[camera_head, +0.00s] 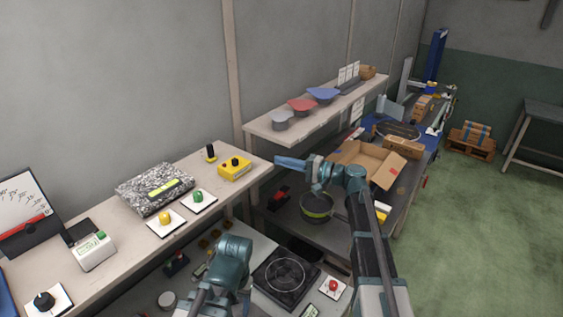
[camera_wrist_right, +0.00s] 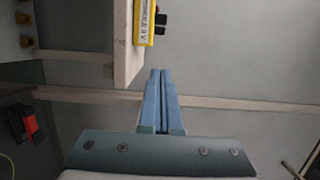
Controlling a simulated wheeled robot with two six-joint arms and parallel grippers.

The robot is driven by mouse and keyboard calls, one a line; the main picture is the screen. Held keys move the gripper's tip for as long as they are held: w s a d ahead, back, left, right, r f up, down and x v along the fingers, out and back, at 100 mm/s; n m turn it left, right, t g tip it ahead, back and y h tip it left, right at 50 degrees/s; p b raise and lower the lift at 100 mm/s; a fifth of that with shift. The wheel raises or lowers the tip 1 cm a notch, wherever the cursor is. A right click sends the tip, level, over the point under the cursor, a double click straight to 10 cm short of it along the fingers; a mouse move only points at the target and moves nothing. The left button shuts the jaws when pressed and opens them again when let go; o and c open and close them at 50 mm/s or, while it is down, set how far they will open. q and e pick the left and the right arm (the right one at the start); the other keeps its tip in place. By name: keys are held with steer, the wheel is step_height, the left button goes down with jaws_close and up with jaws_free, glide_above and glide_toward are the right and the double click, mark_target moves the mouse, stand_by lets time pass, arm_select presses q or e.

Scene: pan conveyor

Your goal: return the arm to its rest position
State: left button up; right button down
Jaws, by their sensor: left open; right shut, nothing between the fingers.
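My right gripper (camera_head: 279,161) reaches to the left, near the right end of the near shelf and in front of the far shelf. In the right wrist view its two blue fingers (camera_wrist_right: 159,75) lie together with nothing between them. The right arm (camera_head: 355,190) rises from the lower right and bends left at its top. My left gripper (camera_head: 234,250) is low in the middle, over the lower bench. It is open, but its fingertips are hard to make out.
The near shelf (camera_head: 140,230) holds a yellow box (camera_head: 234,169) and several switches. The far shelf (camera_head: 300,128) carries coloured bowls. A pan (camera_head: 317,207) is below the right gripper. A round-topped burner (camera_head: 285,275) sits between the arms. An open cardboard box (camera_head: 372,165) lies behind the right arm.

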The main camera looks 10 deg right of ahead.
steer(key=s+a+f+n+g+h+b, duration=0.2)
steer(key=s+a+f+n+g+h, duration=0.15)
steer(key=s+a+f, duration=0.4)
steer(key=s+a+f+n+g+h+b, duration=0.1)
steer(key=s+a+f+n+g+h, duration=0.3)
steer(key=s+f, duration=0.7)
steer(key=s+d+f+n+g+h+b, duration=0.1)
steer(key=s+d+f+h, duration=0.2)
steer(key=s, duration=0.4)
steer(key=s+d+f+n+g+h+b, duration=0.1)
steer(key=s+d+f+h, duration=0.2)
steer(key=s+f+h, duration=0.2)
steer(key=shift+s+d+f+h, duration=0.2)
steer(key=shift+s+h, duration=0.45)
steer(key=shift+s, duration=0.45)
steer(key=shift+a+n, duration=0.1)
steer(key=shift+n, duration=0.15)
